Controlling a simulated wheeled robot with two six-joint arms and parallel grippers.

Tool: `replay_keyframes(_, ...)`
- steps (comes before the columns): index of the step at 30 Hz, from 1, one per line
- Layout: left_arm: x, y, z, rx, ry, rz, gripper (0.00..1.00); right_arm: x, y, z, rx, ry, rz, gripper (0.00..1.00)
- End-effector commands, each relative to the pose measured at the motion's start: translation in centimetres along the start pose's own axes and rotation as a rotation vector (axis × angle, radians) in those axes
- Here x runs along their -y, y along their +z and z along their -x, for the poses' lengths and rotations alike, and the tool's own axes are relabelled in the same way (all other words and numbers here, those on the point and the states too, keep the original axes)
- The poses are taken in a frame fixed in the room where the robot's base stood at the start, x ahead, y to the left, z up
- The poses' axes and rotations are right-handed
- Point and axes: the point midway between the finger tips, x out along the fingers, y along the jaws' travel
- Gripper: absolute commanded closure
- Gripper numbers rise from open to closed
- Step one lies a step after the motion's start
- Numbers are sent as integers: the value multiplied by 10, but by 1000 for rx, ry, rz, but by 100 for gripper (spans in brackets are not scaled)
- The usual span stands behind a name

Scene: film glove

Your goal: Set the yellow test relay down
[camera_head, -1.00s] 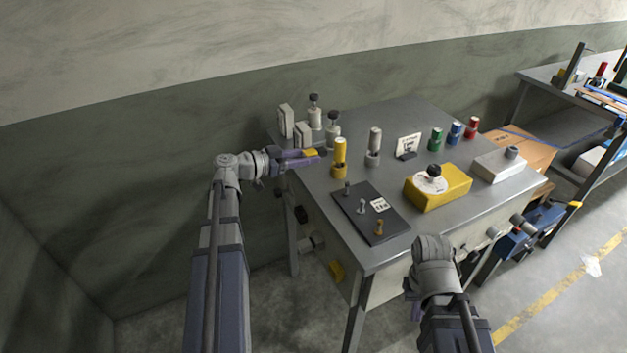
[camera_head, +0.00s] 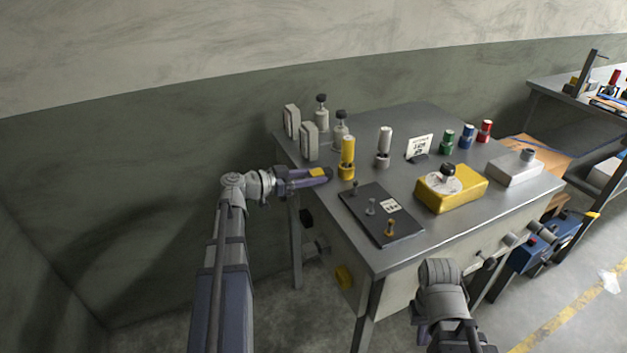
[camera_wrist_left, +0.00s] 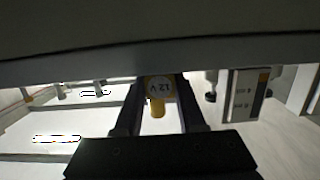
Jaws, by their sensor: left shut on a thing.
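My left gripper (camera_head: 322,174) is shut on the yellow test relay (camera_head: 317,172), at the left edge of the grey table (camera_head: 420,118). Only a small yellow part shows between the fingers in the head view.
A yellow cylinder (camera_head: 347,158) stands just right of my left fingertips. Two grey blocks (camera_head: 309,141) stand behind them. A black plate with pegs (camera_head: 380,228), a yellow box (camera_head: 465,192) and a grey cylinder (camera_head: 384,142) are further right. Some bare tabletop lies between them.

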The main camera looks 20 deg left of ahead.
Motion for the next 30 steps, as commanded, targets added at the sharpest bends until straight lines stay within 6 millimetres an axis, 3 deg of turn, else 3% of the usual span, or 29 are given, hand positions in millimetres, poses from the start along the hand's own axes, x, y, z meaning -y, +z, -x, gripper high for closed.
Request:
replay_keyframes(6,0,4,-1,0,0,0,100,0,0,-4,0,0,0,100)
replay_keyframes(7,0,3,0,0,0,0,59,0,0,-3,0,0,0,100)
replay_keyframes(14,0,2,0,0,0,0,33,0,0,-2,0,0,0,100)
replay_keyframes(24,0,-2,0,0,0,0,31,0,0,2,0,0,0,100)
replay_keyframes(30,0,-2,33,0,-5,1,31,-1,0,7,0,0,0,100)
